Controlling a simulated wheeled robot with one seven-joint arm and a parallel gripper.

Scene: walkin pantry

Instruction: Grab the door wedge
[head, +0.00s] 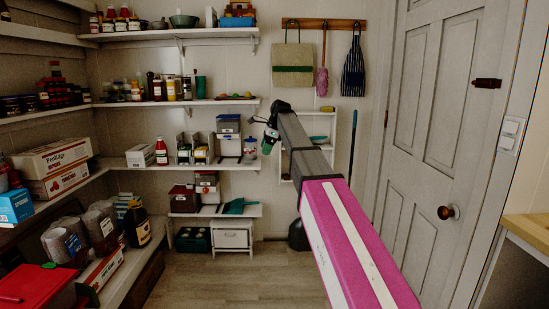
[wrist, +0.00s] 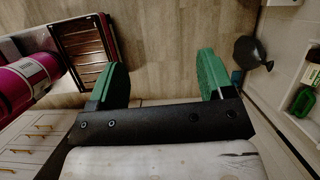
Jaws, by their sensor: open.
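I cannot make out a door wedge for sure in either view. My gripper (head: 271,131) is held out at the far end of my pink arm, in front of the back wall's shelves. In the wrist view its two green fingers (wrist: 162,76) stand wide apart, with nothing between them. Bare wooden floor shows beyond and between the fingers. A dark rounded object (head: 298,235) stands on the floor by the back wall; a similar dark object shows in the wrist view (wrist: 253,52), right of the fingers. I cannot tell what it is.
Loaded shelves line the left and back walls. A small white wall shelf (head: 350,125) is partly hidden behind my arm. A closed white door (head: 431,130) is on the right. A slatted brown crate (wrist: 86,50) is left of the fingers. The middle floor (head: 225,280) is clear.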

